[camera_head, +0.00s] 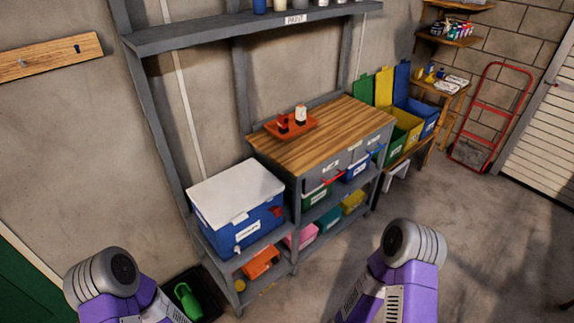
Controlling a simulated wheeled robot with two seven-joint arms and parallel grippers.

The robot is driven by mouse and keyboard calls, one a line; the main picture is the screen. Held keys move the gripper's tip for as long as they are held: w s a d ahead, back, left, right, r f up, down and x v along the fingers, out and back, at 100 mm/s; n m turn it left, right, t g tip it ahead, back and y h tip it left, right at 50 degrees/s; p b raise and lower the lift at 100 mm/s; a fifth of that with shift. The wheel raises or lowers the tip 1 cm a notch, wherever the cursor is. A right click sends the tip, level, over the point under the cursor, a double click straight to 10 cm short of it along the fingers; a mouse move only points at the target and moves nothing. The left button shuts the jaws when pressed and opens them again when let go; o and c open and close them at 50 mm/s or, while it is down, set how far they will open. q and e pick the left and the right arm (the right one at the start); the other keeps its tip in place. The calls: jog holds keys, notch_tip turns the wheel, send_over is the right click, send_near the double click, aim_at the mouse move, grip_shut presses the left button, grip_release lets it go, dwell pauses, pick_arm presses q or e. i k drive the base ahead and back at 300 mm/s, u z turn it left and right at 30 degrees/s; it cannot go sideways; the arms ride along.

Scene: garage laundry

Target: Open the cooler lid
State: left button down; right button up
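The cooler (252,228) is a blue box with a white label on its front, on a grey shelf left of the middle. Its white lid (236,192) lies flat on top and looks closed. Neither gripper is in the picture.
A wood-topped workbench (325,132) with a red tray (290,127) stands right of the cooler. An upright grey post rises behind the cooler's left, with a paint shelf (200,35) above. Bins fill the lower shelves. Floor (480,240) at right is clear.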

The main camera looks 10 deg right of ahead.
aim_at(225, 197)
jog(key=z, duration=1.05)
jog(key=i, duration=1.55)
jog(key=u, duration=2.1)
